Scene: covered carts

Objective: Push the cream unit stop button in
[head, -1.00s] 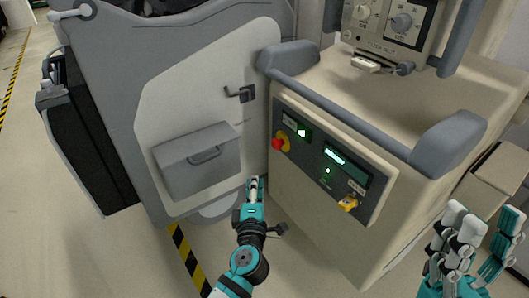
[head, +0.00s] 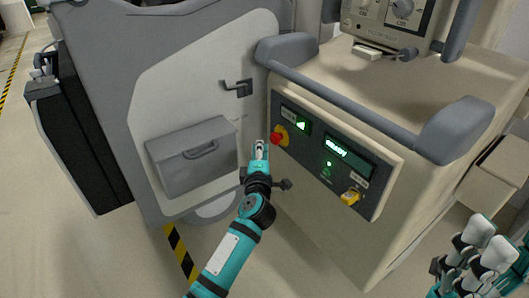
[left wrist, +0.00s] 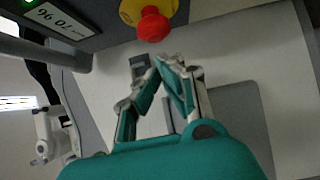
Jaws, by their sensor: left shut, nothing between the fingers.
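The cream unit (head: 310,220) stands right of centre in the head view. On its dark front panel (head: 318,158) is the red stop button (head: 276,139) with a yellow collar, at the panel's left end. The red button also shows in the left wrist view (left wrist: 153,25), at the top. My left gripper (head: 261,147) is shut and empty, with its tips just left of and slightly below the button. In the left wrist view its fingertips (left wrist: 168,62) are apart from the button. My right gripper (head: 492,245) is at the lower right, its fingers apart.
The panel has a lit green display (head: 348,153) and a yellow key switch (head: 350,196). A grey handrail (head: 340,98) runs above the panel. A grey unit (head: 190,100) with a box (head: 192,157) and a latch (head: 238,88) stands to the left.

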